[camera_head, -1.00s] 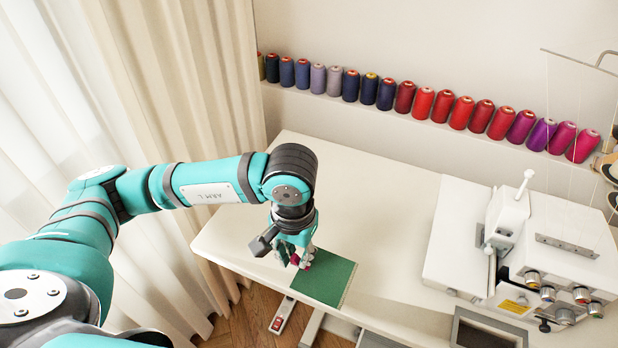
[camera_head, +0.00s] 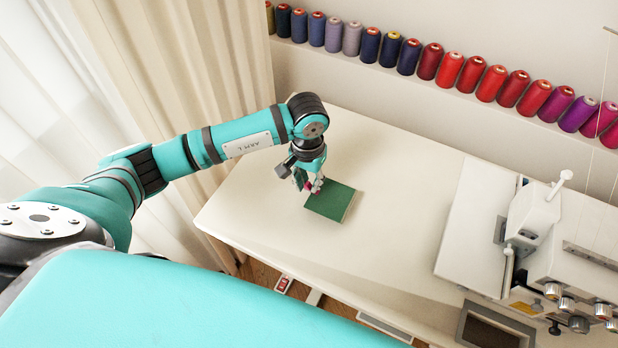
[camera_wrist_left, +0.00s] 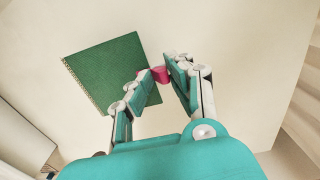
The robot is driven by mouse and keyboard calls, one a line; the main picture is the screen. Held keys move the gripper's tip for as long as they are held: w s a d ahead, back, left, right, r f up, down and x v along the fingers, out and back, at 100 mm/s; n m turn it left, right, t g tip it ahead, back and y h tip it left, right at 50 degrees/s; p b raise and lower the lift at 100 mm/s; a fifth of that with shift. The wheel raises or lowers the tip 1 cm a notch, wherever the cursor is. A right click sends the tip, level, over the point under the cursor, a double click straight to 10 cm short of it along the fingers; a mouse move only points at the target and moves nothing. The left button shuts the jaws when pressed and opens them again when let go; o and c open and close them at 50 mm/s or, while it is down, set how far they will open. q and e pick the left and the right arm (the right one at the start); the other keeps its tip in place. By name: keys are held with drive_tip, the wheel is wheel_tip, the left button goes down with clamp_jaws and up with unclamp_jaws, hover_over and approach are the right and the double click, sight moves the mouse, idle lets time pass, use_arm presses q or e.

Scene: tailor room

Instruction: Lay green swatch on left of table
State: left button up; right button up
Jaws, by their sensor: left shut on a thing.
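The green swatch (camera_head: 331,203) is a flat square at the left part of the white table (camera_head: 390,180). My left gripper (camera_head: 314,187) is at its upper left edge in the head view. In the left wrist view the swatch (camera_wrist_left: 105,72) extends to the left of the fingers, and the gripper (camera_wrist_left: 160,76) is shut on a small pink-red piece (camera_wrist_left: 160,74) at the swatch's edge. The swatch looks flat over the tabletop; whether it touches it I cannot tell. My right gripper is not in view.
A white sewing machine (camera_head: 540,215) stands at the right of the table. A row of thread spools (camera_head: 449,70) lines a ledge on the back wall. A beige curtain (camera_head: 215,70) hangs at the left. The table's middle is clear.

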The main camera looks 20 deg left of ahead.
use_arm(q)
drive_tip(key=shift+w+a, duration=0.3)
drive_tip(key=shift+w, duration=0.35)
wheel_tip(320, 180, down, 4)
drive_tip(key=shift+w+r+p, duration=0.1)
drive_tip(key=shift+r+p, duration=0.1)
drive_tip(key=shift+p, duration=0.7)
drive_tip(key=shift+f+b, duration=0.2)
drive_tip(key=shift+b, duration=0.1)
drive_tip(key=o, duration=0.7)
drive_tip(key=shift+o, duration=0.2)
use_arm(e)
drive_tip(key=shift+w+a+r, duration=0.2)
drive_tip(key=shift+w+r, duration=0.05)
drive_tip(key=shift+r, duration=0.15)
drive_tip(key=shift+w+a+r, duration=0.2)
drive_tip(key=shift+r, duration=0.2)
use_arm(q)
drive_tip(key=shift+r, duration=0.15)
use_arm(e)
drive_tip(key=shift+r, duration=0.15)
